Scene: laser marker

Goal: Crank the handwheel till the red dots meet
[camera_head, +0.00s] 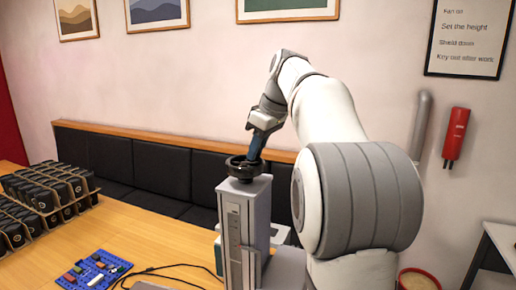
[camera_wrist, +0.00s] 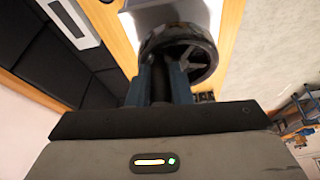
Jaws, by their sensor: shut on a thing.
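The black handwheel (camera_head: 244,166) sits on top of the grey column (camera_head: 240,230) of the laser marker. My gripper (camera_head: 256,148) comes down onto the wheel from above, tilted. In the wrist view the spoked handwheel (camera_wrist: 182,45) lies just beyond the fingers. My gripper (camera_wrist: 160,84) is shut there on a dark upright part at the wheel, which looks like its crank handle (camera_wrist: 159,78). The fingers cover part of the handle. I cannot make out the red dots in either view.
On the wooden table (camera_head: 150,235) stand several black cups in a carrier (camera_head: 45,195) at the left and a blue board with small parts (camera_head: 93,270). A black cable (camera_head: 165,268) lies near the column. A dark padded bench (camera_head: 165,170) runs behind.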

